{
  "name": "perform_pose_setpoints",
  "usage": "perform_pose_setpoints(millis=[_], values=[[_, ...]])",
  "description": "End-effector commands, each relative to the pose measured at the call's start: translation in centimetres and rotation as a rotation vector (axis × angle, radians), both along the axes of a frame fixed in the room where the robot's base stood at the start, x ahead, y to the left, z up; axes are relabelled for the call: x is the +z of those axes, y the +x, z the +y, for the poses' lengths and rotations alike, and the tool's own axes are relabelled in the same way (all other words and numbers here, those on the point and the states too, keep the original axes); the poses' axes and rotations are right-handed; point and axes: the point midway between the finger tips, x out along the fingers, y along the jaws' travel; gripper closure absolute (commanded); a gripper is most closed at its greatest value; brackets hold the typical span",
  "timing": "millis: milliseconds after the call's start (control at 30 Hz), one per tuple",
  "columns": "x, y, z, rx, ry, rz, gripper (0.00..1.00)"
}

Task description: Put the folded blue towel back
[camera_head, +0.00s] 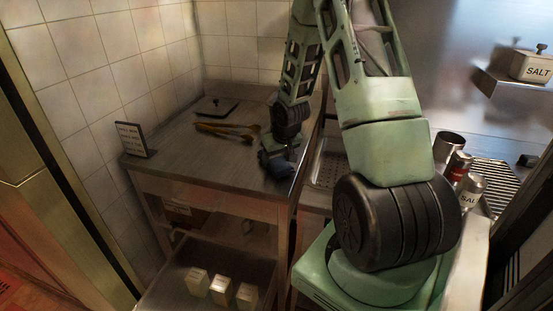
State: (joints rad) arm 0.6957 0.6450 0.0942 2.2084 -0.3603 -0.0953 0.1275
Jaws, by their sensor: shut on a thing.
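The folded blue towel (281,170) shows as a small dark blue shape at the right front corner of the wooden counter (205,178). My gripper (272,158) points down there and is shut on the towel. The fingertips are small and dark, and my arm covers part of the area behind them. I cannot tell whether the towel touches the counter top or hangs just above it.
Brass tongs (226,130) and a dark flat press (214,106) lie at the counter's back. A small sign (131,139) stands at its left edge. An open drawer (180,285) below holds several pale blocks. A perforated tray (328,166) lies right.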

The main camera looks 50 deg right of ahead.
Motion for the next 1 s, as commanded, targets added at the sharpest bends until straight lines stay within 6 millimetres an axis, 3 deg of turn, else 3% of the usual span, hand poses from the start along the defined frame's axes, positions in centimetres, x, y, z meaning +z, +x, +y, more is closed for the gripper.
perform_pose_setpoints(millis=[467, 500, 567, 833, 1000], values=[[-1.2, 0.0, 0.0, 0.001, -0.002, 0.0, 0.6], [-1.1, 0.0, 0.0, 0.001, -0.002, -0.001, 0.31], [-1.0, 0.0, 0.0, 0.001, -0.002, 0.0, 0.17], [-1.0, 0.0, 0.0, 0.001, -0.001, -0.001, 0.17], [0.1, -0.3, 0.1, -0.001, -0.001, -0.004, 0.17]])
